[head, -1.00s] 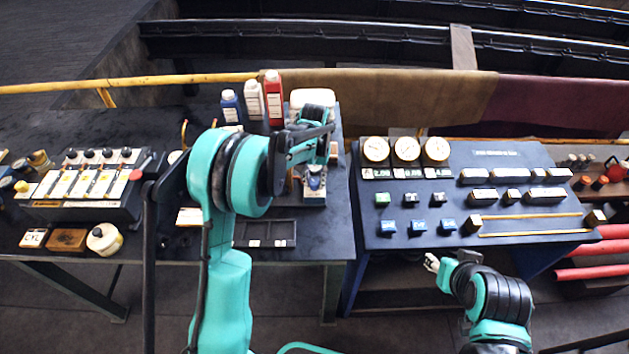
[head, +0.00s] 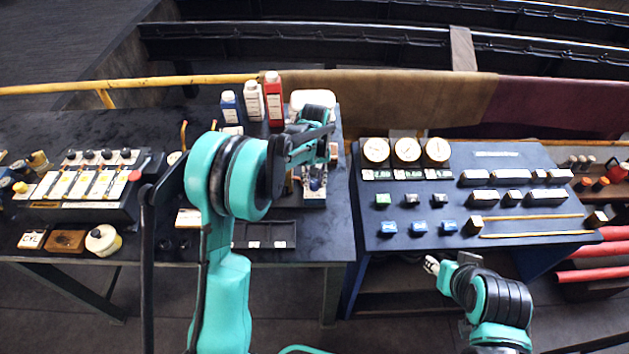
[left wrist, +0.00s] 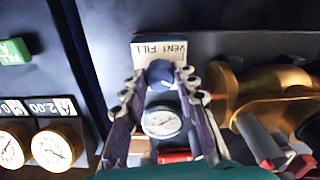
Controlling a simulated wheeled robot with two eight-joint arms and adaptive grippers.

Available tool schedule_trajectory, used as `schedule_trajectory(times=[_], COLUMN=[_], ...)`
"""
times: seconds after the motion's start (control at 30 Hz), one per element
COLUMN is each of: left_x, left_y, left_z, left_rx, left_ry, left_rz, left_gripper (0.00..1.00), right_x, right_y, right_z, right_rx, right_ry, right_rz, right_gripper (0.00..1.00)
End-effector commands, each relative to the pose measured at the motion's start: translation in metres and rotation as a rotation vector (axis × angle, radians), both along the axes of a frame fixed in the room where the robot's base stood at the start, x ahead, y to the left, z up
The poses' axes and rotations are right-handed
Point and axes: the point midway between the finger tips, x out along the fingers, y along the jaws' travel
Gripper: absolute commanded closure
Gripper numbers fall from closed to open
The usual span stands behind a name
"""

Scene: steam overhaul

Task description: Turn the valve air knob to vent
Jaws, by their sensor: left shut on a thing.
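The blue air knob (left wrist: 160,74) sits in front of a cream plate (left wrist: 158,50) lettered VENT and FILL in the left wrist view. My left gripper (left wrist: 160,82) is shut on the knob, with a finger on each side of it. Which word the knob points to cannot be told. A white round gauge (left wrist: 162,122) lies just below the knob. In the head view my left gripper (head: 314,184) is over the valve unit at the table's right side, partly hidden by my arm. My right gripper (head: 433,265) is apart, in front of the gauge console.
Brass fittings (left wrist: 280,92) stand close to the right of the knob. Blue, white and red bottles (head: 273,98) stand behind. A black tray (head: 264,234) lies in front. The gauge console (head: 400,268) stands to the right.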

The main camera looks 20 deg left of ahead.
Motion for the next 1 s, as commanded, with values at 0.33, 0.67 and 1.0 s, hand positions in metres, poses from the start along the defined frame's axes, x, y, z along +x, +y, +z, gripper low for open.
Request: schedule_trajectory(times=[0.33, 0.67, 1.0], left_x=[0.0, 0.0, 0.0], left_y=[0.0, 0.0, 0.0], left_z=[0.0, 0.002, 0.058], left_rx=[0.0, 0.0, 0.0], left_ry=[0.0, 0.0, 0.0], left_rz=[0.0, 0.0, 0.0], left_gripper=[0.5, 0.5, 0.5], right_x=[0.0, 0.0, 0.0], right_y=[0.0, 0.0, 0.0], right_z=[0.0, 0.0, 0.0], right_rx=[0.0, 0.0, 0.0], right_ry=[0.0, 0.0, 0.0], right_rz=[0.0, 0.0, 0.0], right_gripper=[0.6, 0.6, 0.6])
